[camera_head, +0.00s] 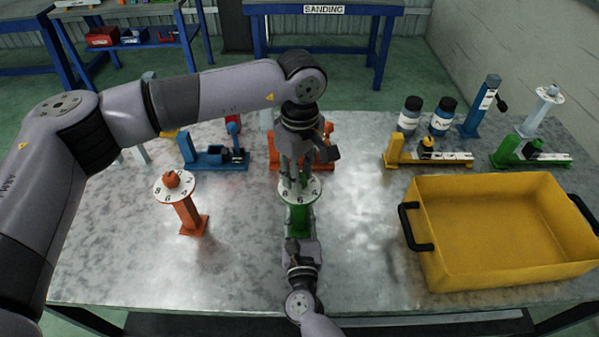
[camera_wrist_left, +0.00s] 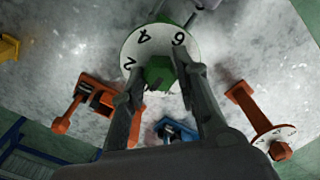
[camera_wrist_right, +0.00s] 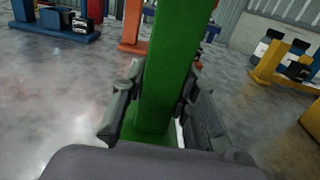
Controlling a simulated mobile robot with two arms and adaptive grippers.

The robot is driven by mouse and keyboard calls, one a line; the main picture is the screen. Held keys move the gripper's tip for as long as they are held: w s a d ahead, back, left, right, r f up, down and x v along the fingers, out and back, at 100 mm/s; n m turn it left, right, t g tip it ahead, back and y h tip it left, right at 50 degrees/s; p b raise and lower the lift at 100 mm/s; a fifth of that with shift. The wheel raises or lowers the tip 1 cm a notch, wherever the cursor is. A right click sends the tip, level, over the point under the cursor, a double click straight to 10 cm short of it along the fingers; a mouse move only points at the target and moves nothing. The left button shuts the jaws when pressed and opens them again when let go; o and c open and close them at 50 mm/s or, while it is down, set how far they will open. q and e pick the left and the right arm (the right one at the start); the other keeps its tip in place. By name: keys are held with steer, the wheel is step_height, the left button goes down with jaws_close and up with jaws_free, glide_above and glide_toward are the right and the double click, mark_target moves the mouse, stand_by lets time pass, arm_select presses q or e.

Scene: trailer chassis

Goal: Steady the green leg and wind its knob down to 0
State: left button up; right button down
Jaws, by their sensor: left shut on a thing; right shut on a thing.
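The green leg (camera_head: 299,218) stands upright on the metal table, with a white numbered dial (camera_head: 314,188) on top. In the left wrist view the dial (camera_wrist_left: 144,44) shows 2, 4 and 6, and the green knob (camera_wrist_left: 158,70) sits at its centre. My left gripper (camera_head: 296,178) comes down from above and is shut on the knob, one finger on each side. My right gripper (camera_head: 300,243) comes from the near side. In the right wrist view its fingers (camera_wrist_right: 160,100) are shut around the green post (camera_wrist_right: 172,60). Which number the knob points to is unclear.
An orange leg with a dial (camera_head: 188,213) stands to the left. A blue clamp-like fixture (camera_head: 215,160) and an orange one (camera_head: 318,162) are behind. A yellow bin (camera_head: 500,235) fills the right side. Yellow (camera_head: 425,157) and green (camera_head: 530,152) fixtures and two bottles stand beyond it.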

arm_select(q)
steer(key=o, duration=0.7)
steer(key=shift+r, duration=0.15)
arm_select(e)
steer(key=shift+d+f, duration=0.1)
steer(key=shift+f, duration=0.2)
arm_select(q)
steer(key=o, duration=0.5)
steer(key=shift+c, duration=0.2)
arm_select(e)
steer(key=shift+s, duration=0.1)
steer(key=shift+r, duration=0.1)
arm_select(q)
step_height(320, 180, up, 12)
arm_select(e)
steer(key=shift+r, duration=0.1)
steer(key=c, duration=1)
jaws_free()
steer(key=shift+o, duration=0.2)
